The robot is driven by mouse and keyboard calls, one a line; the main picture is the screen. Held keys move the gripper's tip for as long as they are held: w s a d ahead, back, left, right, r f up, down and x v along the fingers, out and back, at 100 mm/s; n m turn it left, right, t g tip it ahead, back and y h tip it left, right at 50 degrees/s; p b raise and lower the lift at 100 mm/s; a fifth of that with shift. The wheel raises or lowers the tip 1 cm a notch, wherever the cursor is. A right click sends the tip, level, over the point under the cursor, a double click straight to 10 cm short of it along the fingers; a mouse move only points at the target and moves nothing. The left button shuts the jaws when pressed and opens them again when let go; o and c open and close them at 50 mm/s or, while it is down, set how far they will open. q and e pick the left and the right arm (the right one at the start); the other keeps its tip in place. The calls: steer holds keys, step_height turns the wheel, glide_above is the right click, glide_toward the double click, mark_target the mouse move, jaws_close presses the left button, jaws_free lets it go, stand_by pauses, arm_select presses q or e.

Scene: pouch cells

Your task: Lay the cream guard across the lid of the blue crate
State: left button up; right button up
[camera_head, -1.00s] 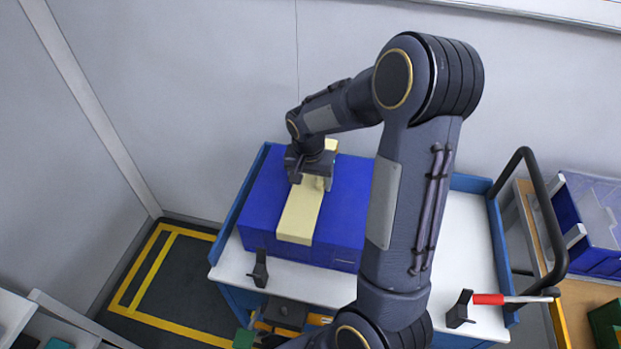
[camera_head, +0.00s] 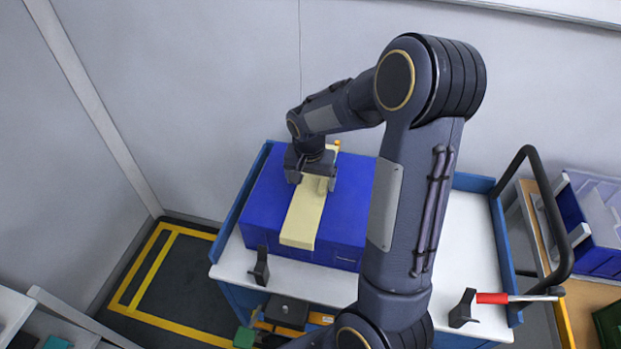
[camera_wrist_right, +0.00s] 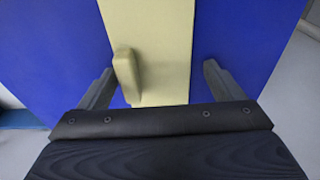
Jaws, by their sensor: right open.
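The cream guard (camera_head: 303,218) lies as a long strip across the lid of the blue crate (camera_head: 347,200), running from the back edge to the front edge. It also shows in the right wrist view (camera_wrist_right: 150,35), with a raised cream tab (camera_wrist_right: 127,75) between my fingers. My right gripper (camera_head: 312,183) is over the back half of the guard. My left gripper is not in view.
The crate stands on a white-topped cart with blue rims (camera_head: 470,235). Black brackets (camera_head: 259,267) stand in front of it. A red-handled tool (camera_head: 492,298) lies at the right, near the black cart handle (camera_head: 560,230). Bare cart top lies right of my arm.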

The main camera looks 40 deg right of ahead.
mark_target(311, 190)
steer(key=shift+s+d+f, duration=0.1)
steer(key=shift+s+f, duration=0.25)
steer(key=shift+s, duration=0.05)
steer(key=shift+r+p, duration=0.3)
steer(key=shift+p, duration=0.1)
steer(key=shift+d+r+p, duration=0.15)
steer(key=shift+r+p, duration=0.4)
step_height(311, 190, up, 11)
steer(key=a+b, duration=0.1)
steer(key=s+a+n+t+y, duration=0.2)
steer(key=s+a+n, duration=0.2)
steer(key=s+a, duration=0.3)
steer(key=s+a+n+t+y, duration=0.2)
steer(key=s+a, duration=0.5)
steer(key=s, duration=0.5)
steer(key=n+y, duration=0.1)
steer(key=n, duration=0.1)
steer(key=shift+a+r+n+t, duration=0.3)
steer(key=shift+a+r, duration=0.05)
steer(key=shift+r, duration=0.05)
